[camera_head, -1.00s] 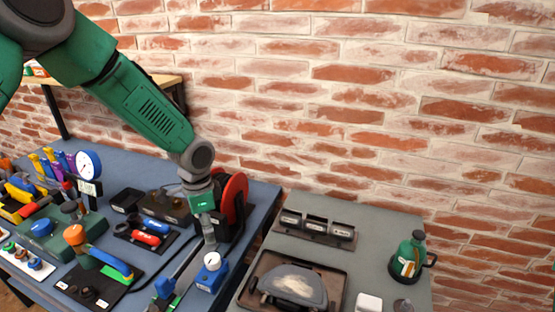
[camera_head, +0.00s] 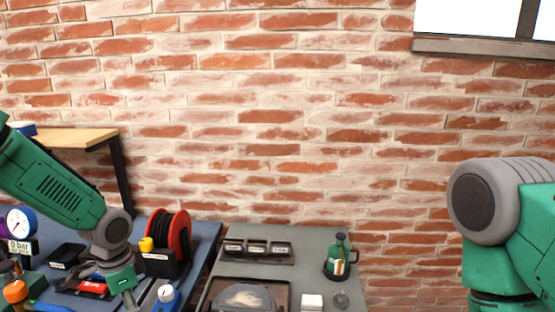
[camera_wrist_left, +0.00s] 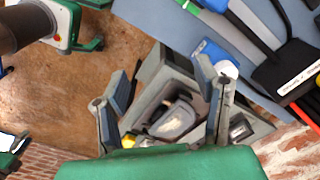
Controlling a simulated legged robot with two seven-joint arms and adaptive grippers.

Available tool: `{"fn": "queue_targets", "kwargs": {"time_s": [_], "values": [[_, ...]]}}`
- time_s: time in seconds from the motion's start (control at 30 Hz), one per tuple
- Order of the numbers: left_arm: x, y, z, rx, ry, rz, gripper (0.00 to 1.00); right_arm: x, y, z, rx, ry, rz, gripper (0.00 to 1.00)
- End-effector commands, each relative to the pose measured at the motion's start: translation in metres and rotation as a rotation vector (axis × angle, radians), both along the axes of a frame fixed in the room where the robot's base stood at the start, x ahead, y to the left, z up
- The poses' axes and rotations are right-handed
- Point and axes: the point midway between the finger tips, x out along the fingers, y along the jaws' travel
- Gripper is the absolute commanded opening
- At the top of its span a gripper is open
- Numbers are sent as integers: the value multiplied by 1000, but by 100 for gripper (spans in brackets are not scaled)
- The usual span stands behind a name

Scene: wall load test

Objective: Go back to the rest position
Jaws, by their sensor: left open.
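My left arm comes in from the left in the head view, over the blue table (camera_head: 205,236). Its green gripper body (camera_head: 128,300) is at the bottom edge there, and the fingertips are cut off or hard to make out. In the left wrist view my left gripper (camera_wrist_left: 163,80) has its two grey fingers spread wide with nothing between them. My right arm shows at the right side of the head view, bent with its green links going down out of the picture. Its gripper is out of view.
A red reel (camera_head: 180,236) stands on the blue table close to the left arm. A grey table (camera_head: 308,270) holds a green bottle (camera_head: 340,258), a dark tray (camera_head: 204,300) and black bins (camera_head: 258,249). A brick wall (camera_head: 300,130) closes off the back.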

Motion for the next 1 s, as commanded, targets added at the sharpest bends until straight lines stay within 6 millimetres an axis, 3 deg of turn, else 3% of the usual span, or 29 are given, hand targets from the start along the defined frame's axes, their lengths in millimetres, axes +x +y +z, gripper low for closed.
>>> {"fn": "queue_targets", "kwargs": {"time_s": [0.27,0.47,0.67,0.8,1.0], "values": [[-35,-22,-44,-59,28,85,56,0,0,0,0,-1,0,40],[-79,-39,-81,-109,47,195,56,0,0,0,0,-1,0,40],[-151,-55,-127,-146,79,393,56,0,0,0,0,0,0,40],[-222,-55,-155,-129,90,597,56,0,0,0,0,0,0,40],[-307,-35,-163,-41,52,842,56,0,0,0,0,0,0,40]]}}
